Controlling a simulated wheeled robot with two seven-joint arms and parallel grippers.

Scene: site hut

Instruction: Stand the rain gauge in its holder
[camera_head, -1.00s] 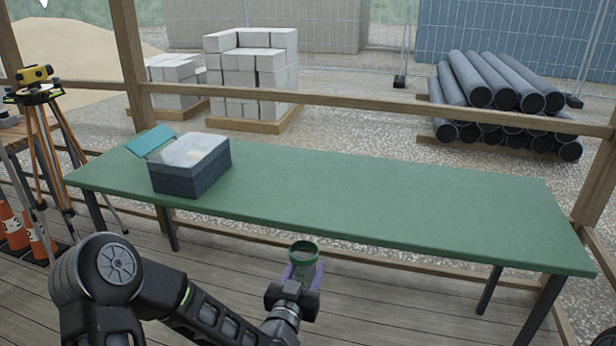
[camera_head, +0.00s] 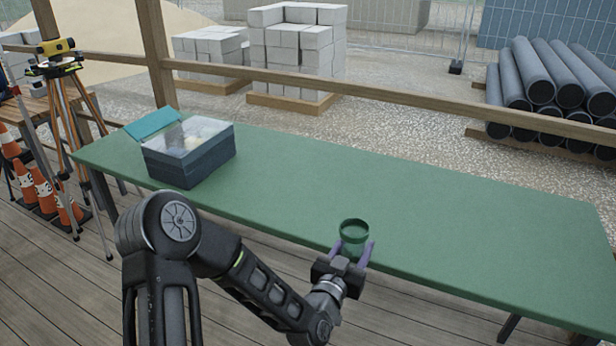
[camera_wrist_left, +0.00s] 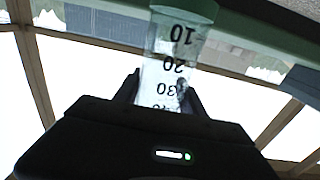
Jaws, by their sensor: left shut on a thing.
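The rain gauge is a clear tube with a green rim (camera_head: 354,229) and black markings. My left gripper (camera_head: 352,250) is shut on it and holds it roughly upright, rim up, at the front edge of the green table (camera_head: 450,215) in the head view. In the left wrist view, the tube (camera_wrist_left: 168,72) stands between the fingers (camera_wrist_left: 160,90), with upside-down numbers 10, 20 and 30 showing. I see no holder that I can make out. My right gripper is not in view.
A dark blue box with a clear top (camera_head: 188,160) stands at the table's left end, beside a flat teal piece (camera_head: 152,123). The table's middle and right are bare. A wooden rail (camera_head: 400,107) runs behind it. A tripod (camera_head: 65,100) and cones (camera_head: 45,190) stand at the left.

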